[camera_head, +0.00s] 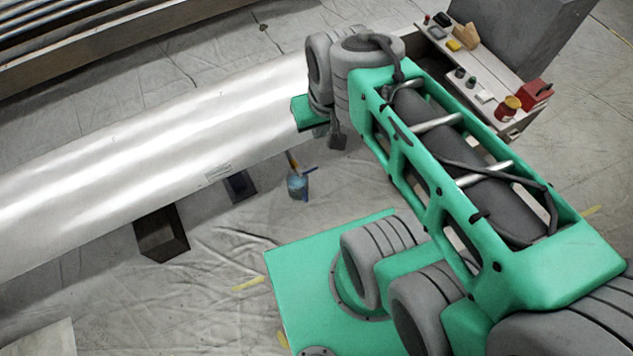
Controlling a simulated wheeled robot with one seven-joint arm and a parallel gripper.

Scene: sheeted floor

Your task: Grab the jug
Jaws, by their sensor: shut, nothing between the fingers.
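A small blue container (297,187), perhaps the jug, stands on the sheeted floor just beyond the near edge of the big metal panel. An orange-brown piece and a blue piece show at its top, and I cannot make out its handle. My gripper (337,137) hangs at the far end of my green and grey arm, above the panel's edge. It is shut and empty, up and to the right of the blue container and apart from it. My wrist hides much of the gripper.
The long silver panel (130,165) crosses the left side on dark supports (161,233). A bench (470,75) at upper right holds a red box (537,94), a red and yellow can (508,108) and small items.

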